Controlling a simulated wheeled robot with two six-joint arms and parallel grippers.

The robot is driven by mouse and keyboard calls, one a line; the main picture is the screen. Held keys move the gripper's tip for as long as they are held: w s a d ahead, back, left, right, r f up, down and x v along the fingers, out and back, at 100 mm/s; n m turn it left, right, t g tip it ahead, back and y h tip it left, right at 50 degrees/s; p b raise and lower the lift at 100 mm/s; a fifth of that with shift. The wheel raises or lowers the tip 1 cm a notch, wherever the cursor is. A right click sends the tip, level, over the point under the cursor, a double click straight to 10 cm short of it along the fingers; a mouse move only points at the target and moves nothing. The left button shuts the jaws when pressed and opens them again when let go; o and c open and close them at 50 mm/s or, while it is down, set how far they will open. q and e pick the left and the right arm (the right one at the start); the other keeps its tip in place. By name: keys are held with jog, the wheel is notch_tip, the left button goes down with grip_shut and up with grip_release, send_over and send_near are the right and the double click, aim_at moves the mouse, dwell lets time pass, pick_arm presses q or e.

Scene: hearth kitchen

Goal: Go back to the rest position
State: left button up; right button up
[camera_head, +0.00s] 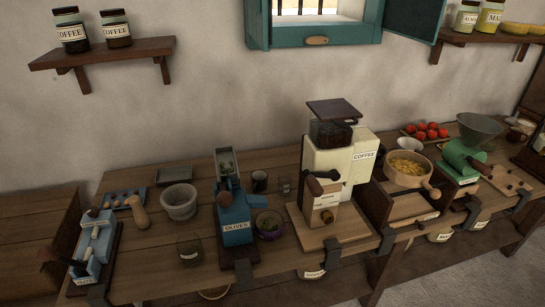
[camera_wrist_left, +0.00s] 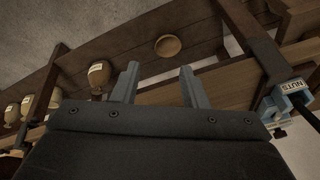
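My left gripper (camera_wrist_left: 160,88) shows in the left wrist view with its two grey fingers apart and nothing between them. Beyond the fingers are the wooden underside and lower shelf of the bench, out of reach of contact as far as I can see. Neither gripper shows in the head view. My right gripper is in no view. The head view looks down on a long wooden workbench (camera_head: 150,237) against a plaster wall.
On the bench stand a blue olives machine (camera_head: 236,217), a cream coffee grinder (camera_head: 332,160), a green clamp-on mill (camera_head: 463,158), a wooden bowl (camera_head: 405,170) and a blue nuts device (camera_head: 93,250). The left wrist view shows a round bowl (camera_wrist_left: 168,46) and jars (camera_wrist_left: 99,75) below.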

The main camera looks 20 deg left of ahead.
pick_arm(q)
notch_tip(320, 180, down, 30)
jog(key=a+g+b, duration=0.1)
jog(key=g+b, duration=0.1)
jog(key=b, duration=0.3)
jog(key=s+f+b, duration=0.2)
jog(key=s+f, duration=0.6)
jog(key=f, duration=0.2)
jog(key=s+d+f+h+b, duration=0.1)
jog(key=s+f+b, duration=0.2)
jog(key=s+f, duration=0.4)
notch_tip(320, 180, down, 4)
jog(key=shift+s+r+g, duration=0.2)
jog(key=shift+s+g, duration=0.15)
jog(key=shift+g, duration=0.05)
